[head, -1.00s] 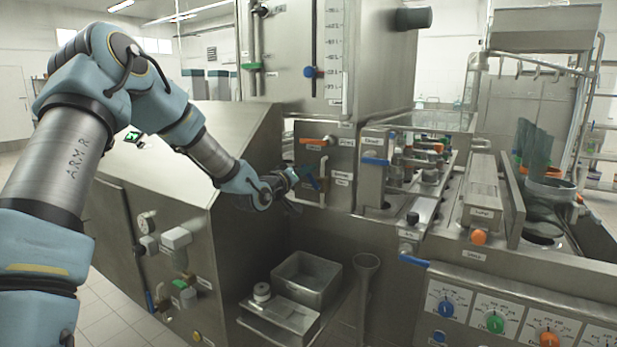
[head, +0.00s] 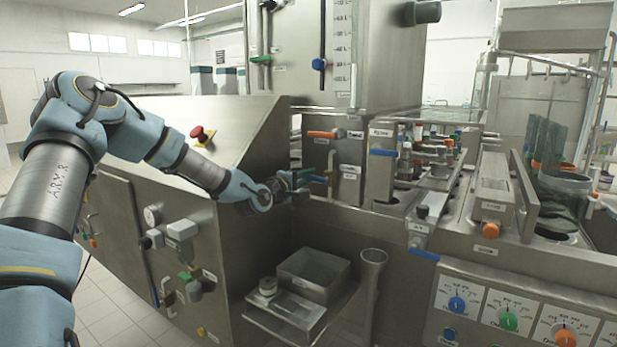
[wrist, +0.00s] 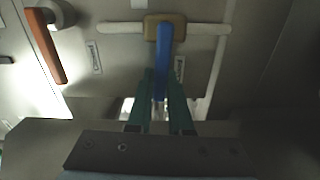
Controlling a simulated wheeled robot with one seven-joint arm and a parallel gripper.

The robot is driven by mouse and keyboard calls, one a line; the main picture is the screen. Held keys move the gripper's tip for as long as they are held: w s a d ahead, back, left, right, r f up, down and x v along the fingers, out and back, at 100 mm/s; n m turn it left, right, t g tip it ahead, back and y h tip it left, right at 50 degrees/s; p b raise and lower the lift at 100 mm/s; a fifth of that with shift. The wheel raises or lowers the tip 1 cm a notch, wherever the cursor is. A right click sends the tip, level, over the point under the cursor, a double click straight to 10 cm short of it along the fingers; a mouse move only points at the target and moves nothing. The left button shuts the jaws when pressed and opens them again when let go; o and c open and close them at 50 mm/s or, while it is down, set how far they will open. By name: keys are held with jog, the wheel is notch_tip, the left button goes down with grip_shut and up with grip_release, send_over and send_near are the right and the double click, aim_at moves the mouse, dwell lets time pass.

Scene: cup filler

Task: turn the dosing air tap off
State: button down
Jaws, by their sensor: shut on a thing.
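A tap with a blue lever (wrist: 163,62) and a brass-coloured body (wrist: 152,28) sits on a light pipe (wrist: 112,28) against a steel panel. In the wrist view the lever lies across the pipe, pointing toward my gripper. My gripper (wrist: 162,92) has its two green fingers closed on either side of the lever. In the head view my gripper (head: 320,178) is at the panel below an orange-handled tap (head: 322,134), and the held lever is too small there to make out clearly. The tap's label cannot be read.
The orange handle also shows in the wrist view (wrist: 45,48), left of the blue lever. A blue-handled tap (head: 383,152) is to the right. A steel bin (head: 312,275) and an upright tube (head: 372,290) stand below. A red button (head: 197,131) is behind my arm.

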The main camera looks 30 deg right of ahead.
jog(key=shift+f+n, duration=0.25)
jog(key=shift+n, duration=0.25)
jog(key=c, duration=0.8)
grip_release()
jog(key=b+v, duration=0.2)
jog(key=v, duration=0.8)
jog(key=shift+s+a, duration=0.15)
jog(key=shift+a, duration=0.25)
